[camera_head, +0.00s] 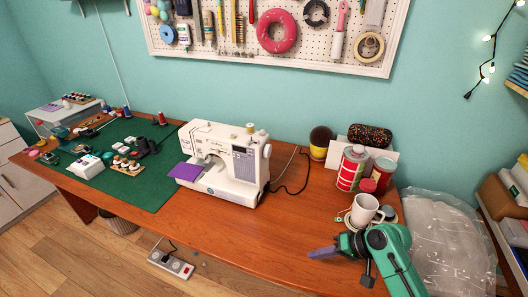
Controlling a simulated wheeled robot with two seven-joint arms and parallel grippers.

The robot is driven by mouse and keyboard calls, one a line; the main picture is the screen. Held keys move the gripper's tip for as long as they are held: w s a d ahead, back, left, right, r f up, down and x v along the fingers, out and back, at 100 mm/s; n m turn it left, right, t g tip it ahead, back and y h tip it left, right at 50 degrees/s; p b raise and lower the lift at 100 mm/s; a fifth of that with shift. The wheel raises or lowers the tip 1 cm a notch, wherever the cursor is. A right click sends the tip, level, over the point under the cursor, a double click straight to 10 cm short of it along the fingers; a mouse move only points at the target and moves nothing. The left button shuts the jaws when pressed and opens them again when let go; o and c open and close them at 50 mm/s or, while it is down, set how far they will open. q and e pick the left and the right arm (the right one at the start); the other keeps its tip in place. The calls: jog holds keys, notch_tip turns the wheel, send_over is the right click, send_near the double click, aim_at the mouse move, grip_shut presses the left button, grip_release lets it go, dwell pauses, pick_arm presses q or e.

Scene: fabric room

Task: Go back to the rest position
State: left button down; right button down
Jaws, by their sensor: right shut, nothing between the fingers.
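My right gripper (324,252) is at the front right of the wooden table, in the lower right of the head view. Its green arm comes in from the bottom right. Its fingers are shut, point left and hold nothing. It is in front of a white mug (364,209), and I cannot tell whether they touch. My left gripper is not in view.
A white sewing machine (222,160) with purple cloth stands mid-table. A green mat (150,190) with small sewing items covers the left side. Cans (351,168) and a red-lidded jar crowd the right back. Bare wood (270,225) lies between machine and gripper.

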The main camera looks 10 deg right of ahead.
jog(key=s+n+g+h, duration=0.1)
jog(key=s+n+h, duration=0.5)
jog(key=s, duration=0.4)
jog(key=s+f+g+h, duration=0.1)
jog(key=s+f, duration=0.1)
jog(key=f, duration=1.1)
jog(key=s+f, duration=0.2)
jog(key=f, duration=1)
jog(key=s+d+f+g, duration=0.1)
jog(key=s+d+f, duration=0.2)
jog(key=s+f, duration=1)
jog(key=s, duration=0.2)
jog(key=shift+s+d+g+h, duration=0.2)
jog(key=shift+s+g+h, duration=0.1)
jog(key=shift+s, duration=0.1)
